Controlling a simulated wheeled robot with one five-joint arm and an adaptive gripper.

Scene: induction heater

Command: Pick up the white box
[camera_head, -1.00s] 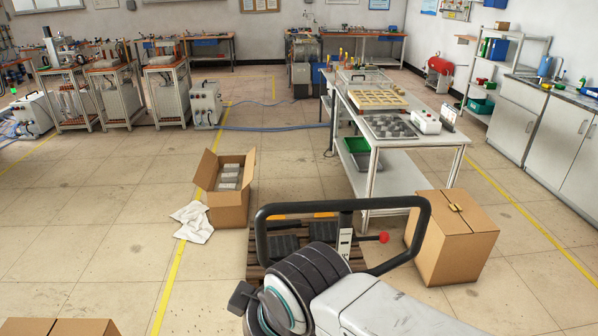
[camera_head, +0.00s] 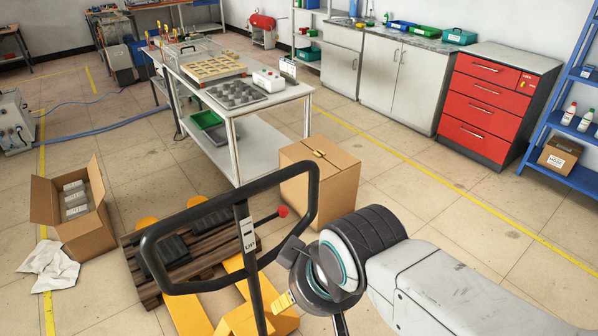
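Several whitish-grey blocks (camera_head: 75,199) also lie in an open cardboard box (camera_head: 85,230) at the left. My arm reaches in from the lower right, well apart from the workbench and the white box.
A pallet jack with a black handle (camera_head: 158,272) and a wooden pallet (camera_head: 140,285) stand in front of the workbench. A closed cardboard box (camera_head: 322,185) is by its near end. A red drawer cabinet (camera_head: 490,105) stands at the right. Floor on the right is clear.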

